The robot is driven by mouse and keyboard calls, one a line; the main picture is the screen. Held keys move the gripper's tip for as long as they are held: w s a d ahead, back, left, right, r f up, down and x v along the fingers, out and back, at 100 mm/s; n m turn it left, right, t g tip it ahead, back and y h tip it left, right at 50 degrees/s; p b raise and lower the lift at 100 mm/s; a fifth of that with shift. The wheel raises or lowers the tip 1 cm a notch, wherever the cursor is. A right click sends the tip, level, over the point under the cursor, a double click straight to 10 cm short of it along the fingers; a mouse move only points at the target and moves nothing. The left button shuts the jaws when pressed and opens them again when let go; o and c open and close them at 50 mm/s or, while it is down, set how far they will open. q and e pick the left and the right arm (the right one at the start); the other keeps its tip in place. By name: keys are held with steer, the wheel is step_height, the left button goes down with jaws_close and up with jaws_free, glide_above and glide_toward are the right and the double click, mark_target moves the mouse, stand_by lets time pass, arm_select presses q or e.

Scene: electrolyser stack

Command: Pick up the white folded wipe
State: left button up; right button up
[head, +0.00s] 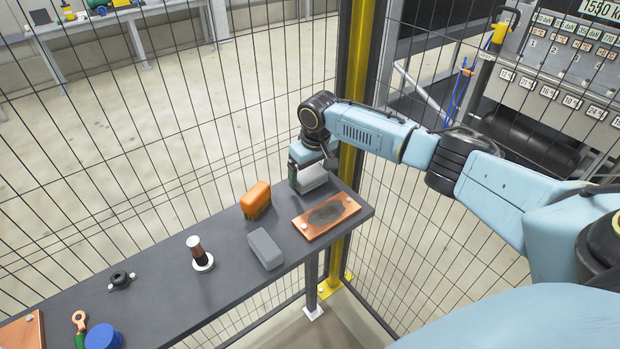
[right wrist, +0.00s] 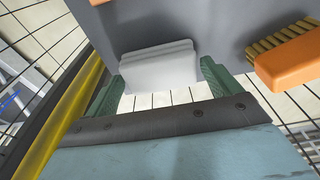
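The white folded wipe (head: 313,180) lies near the back edge of the dark shelf, toward its right end. It also shows in the right wrist view (right wrist: 158,68) as a pale block with a ridged edge. My right gripper (head: 309,182) is down at the wipe. In the right wrist view its two green fingers (right wrist: 161,80) stand one on each side of the wipe, apparently with narrow gaps. The fingers look open; contact with the wipe is not clear. My left gripper is not in view.
Wire mesh and a yellow post (head: 357,70) stand close behind my right gripper.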

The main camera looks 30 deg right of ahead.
mark_target(311, 174)
steer(key=c, duration=0.6)
step_height(311, 174, up, 10)
steer(key=shift+r, duration=0.1)
